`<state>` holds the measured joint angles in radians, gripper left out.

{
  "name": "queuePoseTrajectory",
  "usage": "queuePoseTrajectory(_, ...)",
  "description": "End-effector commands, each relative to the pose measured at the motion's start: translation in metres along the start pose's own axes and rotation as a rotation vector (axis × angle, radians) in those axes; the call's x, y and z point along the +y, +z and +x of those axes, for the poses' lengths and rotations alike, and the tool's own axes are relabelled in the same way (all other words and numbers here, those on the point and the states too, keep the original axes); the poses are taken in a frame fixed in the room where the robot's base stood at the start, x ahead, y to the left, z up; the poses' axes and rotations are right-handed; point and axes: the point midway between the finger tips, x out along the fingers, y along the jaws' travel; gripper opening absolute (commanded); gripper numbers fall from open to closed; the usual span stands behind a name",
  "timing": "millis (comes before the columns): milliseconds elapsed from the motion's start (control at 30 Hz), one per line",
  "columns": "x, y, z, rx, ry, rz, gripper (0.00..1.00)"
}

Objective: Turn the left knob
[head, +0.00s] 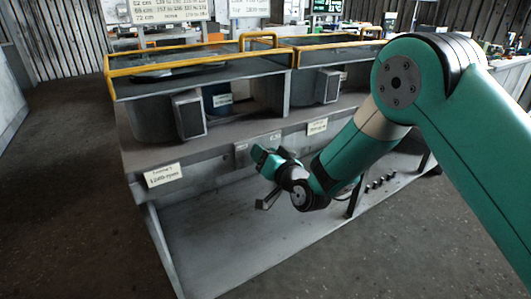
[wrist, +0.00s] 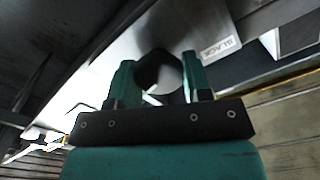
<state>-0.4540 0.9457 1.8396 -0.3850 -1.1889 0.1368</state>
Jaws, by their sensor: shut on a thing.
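The knob (wrist: 158,72) is a dark round piece between the two teal fingers of my gripper (wrist: 157,80) in the wrist view. My gripper is shut on it, with a finger on each side. A white label with dark lettering (wrist: 220,50) is on the panel to the right of the knob. In the head view, my gripper (head: 258,157) is at the front face of the grey blower housing bench (head: 215,160), and the knob is hidden behind it. From these views I cannot tell the knob's angle.
White label plates (head: 165,175) and (head: 318,127) are on the bench front. Yellow-railed covers (head: 200,60) top the bench over dark square-ended ducts (head: 189,115). A low shelf (head: 230,235) lies below, with several small dark pegs (head: 379,182) at right. The floor at left is clear.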

Motion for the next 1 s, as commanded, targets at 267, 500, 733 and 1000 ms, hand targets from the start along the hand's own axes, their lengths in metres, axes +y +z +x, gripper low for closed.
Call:
queuePoseTrajectory(267,0.0007,-0.0016,-0.0001,0.001,0.001,0.210,0.21)
queuePoseTrajectory(500,0.0015,-0.0014,-0.0001,0.001,0.001,0.340,0.21)
queuePoseTrajectory(733,0.0023,-0.0006,-0.0002,0.001,0.002,0.398,0.21)
queuePoseTrajectory(1000,0.0028,-0.0003,-0.0002,0.001,0.002,0.410,0.21)
